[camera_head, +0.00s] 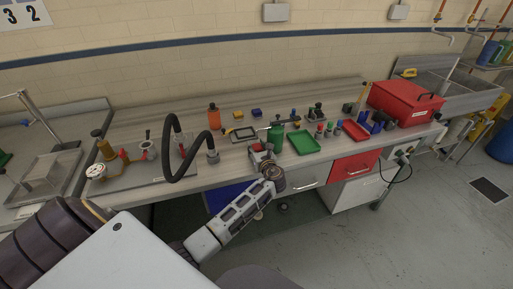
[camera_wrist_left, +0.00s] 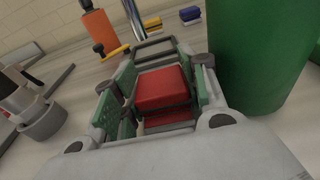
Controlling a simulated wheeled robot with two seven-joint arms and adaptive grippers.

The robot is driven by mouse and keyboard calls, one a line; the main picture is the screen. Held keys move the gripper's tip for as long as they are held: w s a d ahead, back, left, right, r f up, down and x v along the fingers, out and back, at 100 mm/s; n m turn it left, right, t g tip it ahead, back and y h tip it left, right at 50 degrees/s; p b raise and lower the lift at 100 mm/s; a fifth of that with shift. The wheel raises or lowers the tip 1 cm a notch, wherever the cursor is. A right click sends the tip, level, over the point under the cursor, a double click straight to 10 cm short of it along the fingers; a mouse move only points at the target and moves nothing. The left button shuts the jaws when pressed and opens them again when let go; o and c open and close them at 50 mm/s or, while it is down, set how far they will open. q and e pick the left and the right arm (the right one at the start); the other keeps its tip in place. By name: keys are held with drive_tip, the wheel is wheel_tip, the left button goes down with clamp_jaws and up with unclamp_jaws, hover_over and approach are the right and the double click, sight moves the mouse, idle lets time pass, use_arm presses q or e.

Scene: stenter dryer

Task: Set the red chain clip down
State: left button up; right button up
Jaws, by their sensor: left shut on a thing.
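The red chain clip (camera_wrist_left: 162,90) is a red block between the green-padded fingers of my left gripper (camera_wrist_left: 152,70) in the left wrist view. The gripper is shut on it. In the head view my left gripper (camera_head: 261,155) is low over the front part of the workbench (camera_head: 235,165), just in front of the green bottle (camera_head: 276,137). A small bit of red shows at its fingers. I cannot tell whether the clip touches the bench top. My right gripper is not in view.
The green bottle (camera_wrist_left: 258,50) stands close to the right of the gripper. An orange bottle (camera_head: 214,118) stands farther back. A black hose (camera_head: 175,145) ends to the left. A green tray (camera_head: 303,143), red tray (camera_head: 355,130) and red toolbox (camera_head: 402,103) are to the right.

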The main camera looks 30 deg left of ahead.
use_arm(q)
drive_tip(key=shift+f, duration=0.2)
drive_tip(key=o, duration=0.9)
drive_tip(key=shift+c, duration=0.2)
drive_tip(key=shift+o, duration=0.2)
drive_tip(key=shift+s+f, duration=0.1)
drive_tip(key=shift+f, duration=0.05)
drive_tip(key=shift+r, duration=0.45)
drive_tip(key=shift+s+d+r, duration=0.1)
drive_tip(key=shift+d, duration=0.15)
drive_tip(key=v, duration=1.1)
drive_tip(key=shift+r, duration=0.4)
drive_tip(key=shift+s+d, duration=0.1)
